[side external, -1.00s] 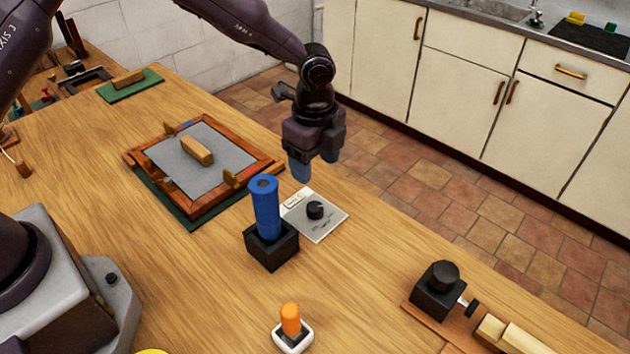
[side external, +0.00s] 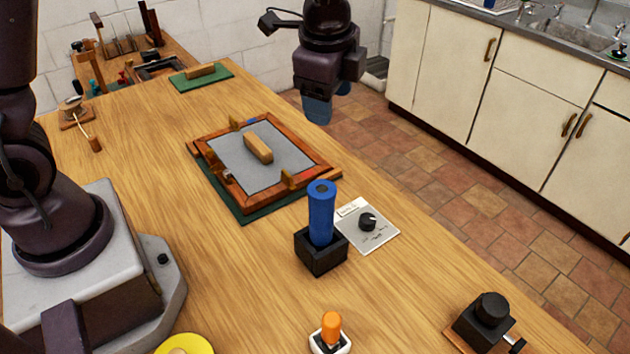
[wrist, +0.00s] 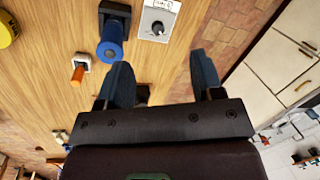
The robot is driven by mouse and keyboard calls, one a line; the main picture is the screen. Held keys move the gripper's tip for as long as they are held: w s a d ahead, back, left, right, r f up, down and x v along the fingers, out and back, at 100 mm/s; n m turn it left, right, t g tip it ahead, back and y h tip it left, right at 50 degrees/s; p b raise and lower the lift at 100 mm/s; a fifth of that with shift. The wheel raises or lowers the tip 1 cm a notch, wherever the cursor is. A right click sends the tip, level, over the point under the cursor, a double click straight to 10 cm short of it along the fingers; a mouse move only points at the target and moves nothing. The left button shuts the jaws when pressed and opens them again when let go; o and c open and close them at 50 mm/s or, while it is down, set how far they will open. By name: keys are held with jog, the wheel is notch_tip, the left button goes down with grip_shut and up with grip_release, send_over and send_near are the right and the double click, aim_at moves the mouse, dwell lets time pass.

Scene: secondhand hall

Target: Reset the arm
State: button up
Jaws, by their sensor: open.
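My gripper (side external: 326,104) hangs in the air beyond the table's far edge in the side view. Its two blue fingers are apart with nothing between them, which also shows in the wrist view (wrist: 162,78). A blue cylinder (side external: 321,212) stands upright in a black square holder (side external: 321,252), below my gripper in the picture and apart from it. A grey card with a black dial (side external: 379,237) lies beside the holder. A wood-framed panel (side external: 205,165) on a green mat lies to the left, with a wooden block (side external: 258,148) on its grey surface.
An orange-topped peg (side external: 331,328) in a white base stands near the front. A black device with a knob (side external: 489,322) is at the lower right. A yellow disc (side external: 203,344) lies at the bottom. White cabinets (side external: 520,90) line the back right. The table's middle has bare wood.

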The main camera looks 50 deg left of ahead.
jog(key=s+a+r+n+t, duration=0.2)
jog(key=s+n, duration=0.4)
jog(key=s, duration=0.3)
jog(key=s+a+r+n+t+h, duration=0.1)
jog(key=s+a+r+n, duration=0.3)
jog(key=s, duration=0.6)
notch_tip(320, 180, up, 3)
jog(key=n+t, duration=0.1)
jog(key=n, duration=0.1)
jog(key=shift+s+a+n, duration=0.2)
jog(key=shift+a+n, duration=0.1)
